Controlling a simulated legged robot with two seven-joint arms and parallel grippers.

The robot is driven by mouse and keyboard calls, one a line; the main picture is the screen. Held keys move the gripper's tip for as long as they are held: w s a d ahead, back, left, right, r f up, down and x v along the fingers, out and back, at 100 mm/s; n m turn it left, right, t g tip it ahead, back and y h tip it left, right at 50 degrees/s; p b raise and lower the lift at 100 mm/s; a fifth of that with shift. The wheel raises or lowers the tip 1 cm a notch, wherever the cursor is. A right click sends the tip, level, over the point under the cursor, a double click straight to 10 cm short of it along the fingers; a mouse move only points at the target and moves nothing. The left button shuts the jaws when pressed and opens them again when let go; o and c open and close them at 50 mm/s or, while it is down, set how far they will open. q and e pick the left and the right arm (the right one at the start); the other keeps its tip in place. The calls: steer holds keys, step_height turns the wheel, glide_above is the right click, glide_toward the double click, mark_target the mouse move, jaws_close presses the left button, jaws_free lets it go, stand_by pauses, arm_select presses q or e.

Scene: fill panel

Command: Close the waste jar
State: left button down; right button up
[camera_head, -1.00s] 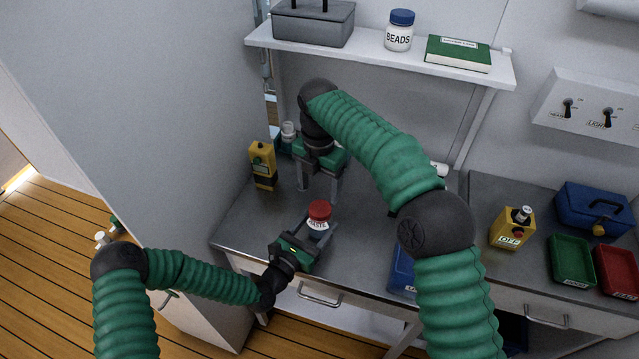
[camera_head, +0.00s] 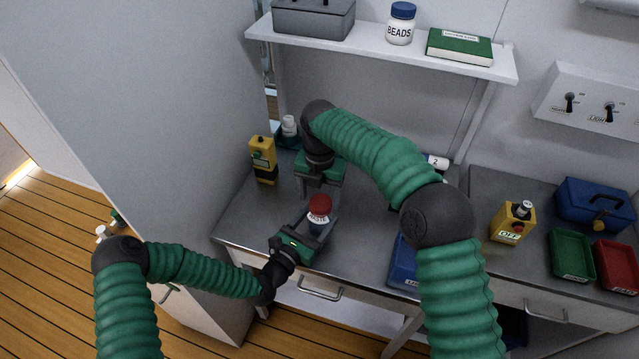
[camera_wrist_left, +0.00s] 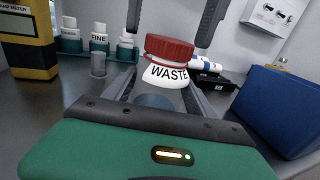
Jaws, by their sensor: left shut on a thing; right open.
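The waste jar (camera_head: 318,219) has a white WASTE label, a clear body and a red lid (camera_head: 319,204). The lid sits on its top and looks slightly tilted in the left wrist view (camera_wrist_left: 169,48); whether it is seated cannot be told. My left gripper (camera_head: 319,226) is shut on the jar's body from the front, near the bench's front edge. My right gripper (camera_head: 318,190) is open, pointing down behind and above the jar. In the left wrist view its two fingers (camera_wrist_left: 172,22) stand apart on either side above the lid, not touching it.
A yellow meter (camera_head: 263,160) and a rack of small bottles (camera_wrist_left: 98,45) stand at the back left. A blue bin (camera_head: 403,266) is right of the jar, partly behind my right arm. A shelf (camera_head: 375,51) hangs above the bench.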

steer(key=shift+f, duration=0.8)
